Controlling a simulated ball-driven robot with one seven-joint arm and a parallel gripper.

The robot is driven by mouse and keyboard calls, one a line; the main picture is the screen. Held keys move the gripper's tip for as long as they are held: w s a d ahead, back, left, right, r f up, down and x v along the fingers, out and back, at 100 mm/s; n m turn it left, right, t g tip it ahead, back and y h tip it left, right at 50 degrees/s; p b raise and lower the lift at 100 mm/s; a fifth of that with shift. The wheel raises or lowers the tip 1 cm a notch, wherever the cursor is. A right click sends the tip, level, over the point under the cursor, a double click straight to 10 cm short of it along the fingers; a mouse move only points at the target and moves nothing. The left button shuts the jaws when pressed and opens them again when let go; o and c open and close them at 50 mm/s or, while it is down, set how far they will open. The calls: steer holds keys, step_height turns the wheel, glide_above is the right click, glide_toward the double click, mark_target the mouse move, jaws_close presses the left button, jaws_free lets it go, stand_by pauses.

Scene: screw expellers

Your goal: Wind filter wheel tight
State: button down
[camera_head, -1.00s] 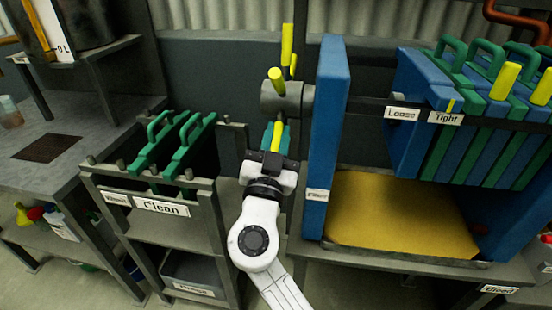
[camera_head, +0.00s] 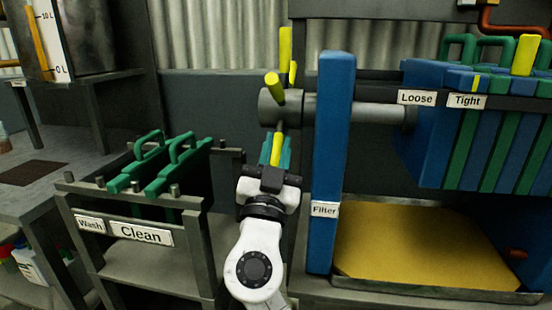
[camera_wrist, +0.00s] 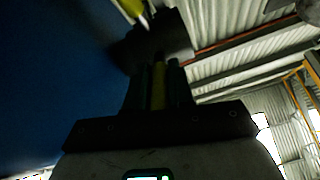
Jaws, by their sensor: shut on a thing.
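The filter wheel has a grey hub (camera_head: 280,107) and yellow spokes (camera_head: 285,48), on the left side of the blue upright filter plate (camera_head: 332,165). My gripper (camera_head: 276,150) is shut on the lower yellow spoke (camera_head: 277,146), below the hub. In the dark wrist view, the yellow spoke (camera_wrist: 158,86) shows between the gripper's fingers. A grey shaft (camera_head: 372,113) runs right from the plate to the blue and green filter pack (camera_head: 470,145). A Loose label (camera_head: 417,98) and a Tight label (camera_head: 466,101) sit on the rail; a small yellow mark (camera_head: 475,82) shows above Tight.
A grey rack labelled Clean (camera_head: 140,232) with green-handled plates (camera_head: 150,165) stands left of my arm. A yellow-bottomed tray (camera_head: 420,250) lies under the filter pack. A grey workbench (camera_head: 60,170) is at far left. The blue plate stands close to my gripper's right.

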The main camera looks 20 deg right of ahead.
steer(key=shift+f, duration=0.2)
steer(key=c, duration=1)
jaws_free()
steer(key=shift+r, duration=0.1)
steer(key=v, duration=1)
steer(key=shift+s+a+f, duration=0.25)
